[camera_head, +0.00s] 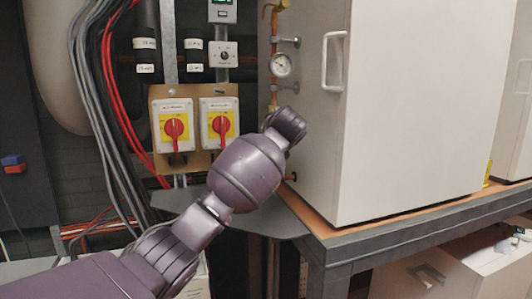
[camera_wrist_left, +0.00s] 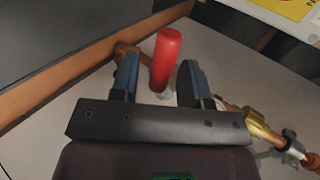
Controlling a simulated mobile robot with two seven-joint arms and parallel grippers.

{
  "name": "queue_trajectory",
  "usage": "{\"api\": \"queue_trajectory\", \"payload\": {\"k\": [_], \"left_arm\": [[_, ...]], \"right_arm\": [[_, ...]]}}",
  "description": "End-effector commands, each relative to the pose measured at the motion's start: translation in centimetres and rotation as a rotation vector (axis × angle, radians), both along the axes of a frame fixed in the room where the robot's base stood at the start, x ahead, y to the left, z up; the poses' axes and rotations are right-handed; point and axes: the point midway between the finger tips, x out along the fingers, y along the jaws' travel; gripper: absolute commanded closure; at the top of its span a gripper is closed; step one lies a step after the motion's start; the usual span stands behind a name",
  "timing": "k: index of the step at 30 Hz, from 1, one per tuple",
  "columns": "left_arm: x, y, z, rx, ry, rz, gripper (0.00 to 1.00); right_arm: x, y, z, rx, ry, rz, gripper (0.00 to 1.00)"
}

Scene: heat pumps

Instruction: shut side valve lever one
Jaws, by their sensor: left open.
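A red valve lever (camera_wrist_left: 166,58) stands up between the two fingers of my open left gripper (camera_wrist_left: 159,70) in the left wrist view. Gaps show on both sides of the lever, and it looks ungripped. Its lower end is near a copper pipe (camera_wrist_left: 234,108) with brass fittings (camera_wrist_left: 262,130). In the head view my left arm reaches in from the lower left to the side of the white cabinet (camera_head: 399,120). My wrist hides the lever there, and the gripper's fingers cannot be made out. My right gripper is not in view.
A round gauge (camera_head: 281,65) sits on the copper pipe (camera_head: 275,30) along the cabinet's side. Two yellow switch boxes with red handles (camera_head: 175,128) (camera_head: 220,125) are left of my wrist. Cables (camera_head: 90,70) hang at the left. A dark bench edge (camera_head: 430,226) runs below the cabinet.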

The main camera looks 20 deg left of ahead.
Motion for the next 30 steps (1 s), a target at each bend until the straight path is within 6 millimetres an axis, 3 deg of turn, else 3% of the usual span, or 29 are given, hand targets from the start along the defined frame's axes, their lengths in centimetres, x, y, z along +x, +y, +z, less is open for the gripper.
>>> {"api": "queue_trajectory", "payload": {"k": [7,21,30], "left_arm": [[-0.7,-0.6,0.5,-0.001,-0.003,-0.002,0.58],[-6.0,-4.2,4.9,0.000,-0.003,-0.003,0.58],[-7.4,-5.1,6.0,0.000,0.000,0.000,0.58]], "right_arm": [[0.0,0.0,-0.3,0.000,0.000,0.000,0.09],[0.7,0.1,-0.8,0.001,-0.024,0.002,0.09],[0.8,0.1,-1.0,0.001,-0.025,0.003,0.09]]}}
